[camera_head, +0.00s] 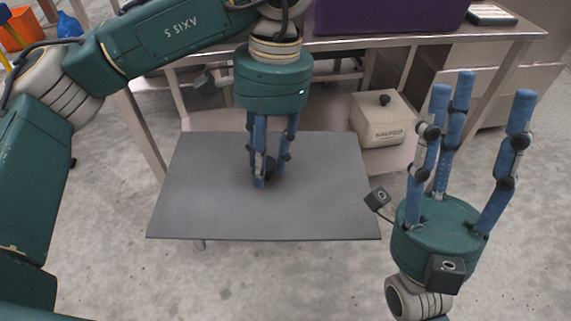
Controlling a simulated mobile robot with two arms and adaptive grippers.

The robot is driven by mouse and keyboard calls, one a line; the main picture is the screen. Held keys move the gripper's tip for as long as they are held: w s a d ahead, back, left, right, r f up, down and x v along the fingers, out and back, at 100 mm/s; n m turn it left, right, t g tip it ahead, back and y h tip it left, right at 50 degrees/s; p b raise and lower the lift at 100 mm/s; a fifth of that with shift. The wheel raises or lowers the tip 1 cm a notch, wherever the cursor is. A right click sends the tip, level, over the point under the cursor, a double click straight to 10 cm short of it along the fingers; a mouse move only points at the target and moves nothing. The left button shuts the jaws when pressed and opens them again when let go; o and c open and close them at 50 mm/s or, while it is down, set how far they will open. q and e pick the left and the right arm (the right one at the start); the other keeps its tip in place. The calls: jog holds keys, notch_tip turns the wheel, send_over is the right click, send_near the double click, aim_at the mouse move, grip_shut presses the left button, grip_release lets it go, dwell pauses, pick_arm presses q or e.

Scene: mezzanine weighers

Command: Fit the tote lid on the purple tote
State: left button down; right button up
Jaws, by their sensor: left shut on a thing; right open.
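The tote lid (200,190) is a flat dark grey rectangular panel in the middle of the head view, roughly level. My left gripper (266,174) points down over it, with its blue fingers shut around a dark knob near the lid's middle; the fingers partly hide the knob. The purple tote (390,14) stands on the bench at the top, behind and to the right of the lid and apart from it. Its top is cut off by the frame. My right gripper (480,92) is open and empty, fingers pointing up, right of the lid.
The steel bench (505,32) runs across the back, with a small scale-like device (490,14) right of the tote. A cream box (383,120) with a black knob sits on the lower shelf. An orange bin (20,28) and a blue bottle (68,25) are far left.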

aim_at(247, 185)
pick_arm(q)
jog(key=s+a+r+n, duration=0.1)
jog(key=r, duration=0.1)
jog(key=s+a+r+n, duration=0.1)
jog(key=a, duration=0.1)
jog(key=shift+r+n, duration=0.35)
jog(key=shift+n, duration=0.05)
jog(key=shift+s+a+r, duration=0.1)
jog(key=shift+s+r, duration=0.1)
jog(key=shift+r+n+h, duration=0.1)
jog(key=shift+n+h, duration=0.2)
jog(key=shift+n, duration=0.1)
jog(key=w+d+n, duration=0.1)
jog(key=w+d, duration=0.1)
jog(key=d, duration=0.1)
jog(key=w+d+n, duration=0.2)
jog(key=w+d, duration=0.1)
jog(key=w+d+n, duration=0.1)
jog(key=w+d, duration=0.1)
jog(key=d, duration=0.1)
jog(key=shift+w+d+h, duration=0.3)
jog(key=shift+w+d, duration=0.05)
jog(key=shift+w, duration=0.05)
